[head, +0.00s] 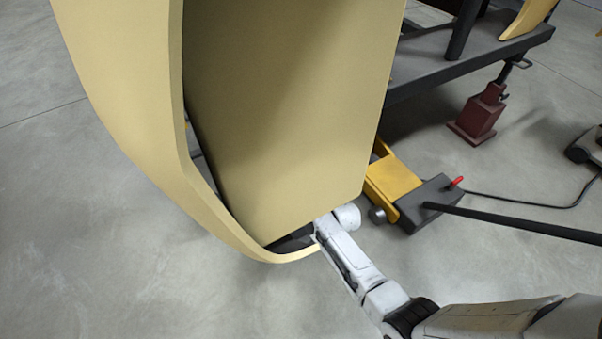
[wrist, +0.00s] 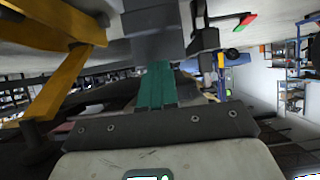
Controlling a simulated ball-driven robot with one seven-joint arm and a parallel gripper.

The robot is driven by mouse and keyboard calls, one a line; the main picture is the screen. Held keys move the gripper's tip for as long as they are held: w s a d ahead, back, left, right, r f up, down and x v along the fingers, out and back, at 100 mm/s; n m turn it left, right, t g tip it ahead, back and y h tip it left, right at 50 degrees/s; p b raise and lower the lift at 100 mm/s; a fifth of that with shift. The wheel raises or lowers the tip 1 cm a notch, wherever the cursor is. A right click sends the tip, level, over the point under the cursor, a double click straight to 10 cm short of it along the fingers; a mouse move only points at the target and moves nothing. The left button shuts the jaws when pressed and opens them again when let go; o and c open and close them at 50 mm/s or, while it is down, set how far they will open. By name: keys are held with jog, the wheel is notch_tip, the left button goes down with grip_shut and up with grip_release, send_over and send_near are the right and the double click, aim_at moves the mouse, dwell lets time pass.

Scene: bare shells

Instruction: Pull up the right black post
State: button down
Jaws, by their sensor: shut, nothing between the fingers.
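A black post (head: 463,28) rises from the dark frame (head: 470,67) at the top right of the head view, its upper end cut off. I cannot tell whether it is the right one of several. My gripper (wrist: 156,66) shows in the wrist view as a teal pair of fingers, shut, with no thing seen between them. A dark grey block (wrist: 155,32) stands at the fingertips; I cannot tell what it is or whether they touch. In the head view, my arm reaches up to the cream shell's lower end, and my gripper is hidden there.
The large cream shell (head: 290,110) fills the upper middle. A yellow floor jack (head: 392,180) with a long black handle (head: 530,225) lies right of my arm. A dark red stand (head: 477,115) supports the frame. A cable crosses the right floor. Grey floor at left is clear.

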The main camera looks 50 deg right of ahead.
jog(key=shift+w+r+p, duration=0.15)
jog(key=shift+r+p, duration=4.15)
jog(key=shift+r, duration=1.1)
jog(key=shift+f+b, duration=1.45)
jog(key=shift+f, duration=0.1)
jog(key=s+a+p, duration=0.1)
jog(key=s+a, duration=0.1)
jog(key=s, duration=0.6)
jog(key=shift+s+a, duration=0.2)
jog(key=shift+s, duration=0.2)
